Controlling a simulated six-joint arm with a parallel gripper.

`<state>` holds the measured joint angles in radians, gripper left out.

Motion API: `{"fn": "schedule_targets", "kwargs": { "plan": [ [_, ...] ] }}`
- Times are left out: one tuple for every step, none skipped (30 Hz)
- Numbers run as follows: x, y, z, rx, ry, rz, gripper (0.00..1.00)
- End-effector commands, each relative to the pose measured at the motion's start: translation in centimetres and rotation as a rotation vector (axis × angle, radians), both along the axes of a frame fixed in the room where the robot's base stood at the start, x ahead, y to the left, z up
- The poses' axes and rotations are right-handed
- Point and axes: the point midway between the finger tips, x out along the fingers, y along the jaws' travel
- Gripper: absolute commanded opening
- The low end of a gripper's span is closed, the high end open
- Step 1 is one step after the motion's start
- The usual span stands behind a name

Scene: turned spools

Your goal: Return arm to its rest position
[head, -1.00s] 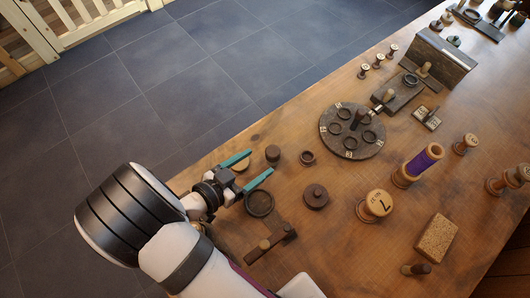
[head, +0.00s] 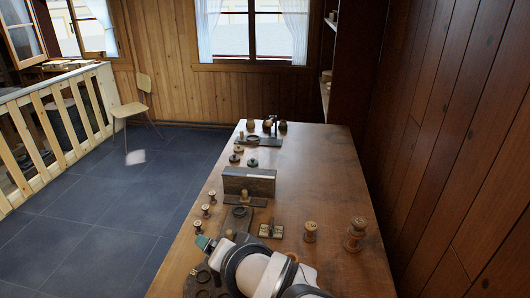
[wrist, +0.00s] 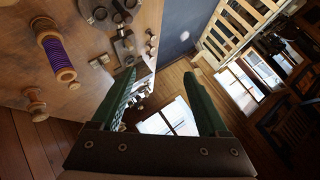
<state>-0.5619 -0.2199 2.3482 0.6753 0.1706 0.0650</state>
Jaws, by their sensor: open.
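My gripper (wrist: 165,100) shows in the wrist view with its two green fingers spread wide and nothing between them. In the head view, my arm reaches in from the bottom edge and a green fingertip (head: 203,242) shows over the table's left side; the rest of the gripper is hidden behind my arm. In the wrist view the gripper points past the table edge, toward the floor and the windows. A spool wound with purple thread (wrist: 59,58) stands on the table at the left of that view.
The wooden table (head: 325,175) runs away from me, with a wooden wall (head: 440,130) on its right. Bare spools (head: 355,235) stand at the right, small ones (head: 205,210) at the left edge. An upright dark block (head: 248,184) stands mid-table. Floor lies open at the left.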

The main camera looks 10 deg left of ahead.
Motion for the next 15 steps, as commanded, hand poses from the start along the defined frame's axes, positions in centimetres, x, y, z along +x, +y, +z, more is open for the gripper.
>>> {"fn": "schedule_targets", "kwargs": {
  "plan": [
    [-0.5,-3.3,1.1,-0.022,-0.003,-0.021,0.77],
    [-1.1,-5.2,1.3,-0.044,0.003,-0.028,0.77],
    [-1.9,-7.4,1.5,-0.074,0.014,-0.043,0.77],
    [-2.6,-9.0,1.5,-0.099,0.024,-0.056,0.77],
    [-3.4,-10.5,1.5,-0.123,0.033,-0.072,0.77],
    [-4.4,-12.4,1.4,-0.156,0.049,-0.095,0.77],
    [-5.2,-13.8,1.3,-0.179,0.06,-0.115,0.77],
    [-6.0,-15.1,1.1,-0.202,0.074,-0.136,0.77],
    [-7.2,-16.7,0.9,-0.233,0.095,-0.169,0.77],
    [-8.0,-17.9,0.7,-0.255,0.109,-0.194,0.77],
    [-9.0,-19.1,0.4,-0.278,0.127,-0.221,0.77],
    [-10.1,-19.4,-1.0,-0.293,0.204,-0.22,0.77],
    [-11.0,-19.3,-2.2,-0.297,0.278,-0.208,0.77],
    [-11.9,-19.3,-3.2,-0.301,0.346,-0.201,0.77],
    [-13.1,-19.3,-4.5,-0.307,0.434,-0.194,0.77]
  ]
}}
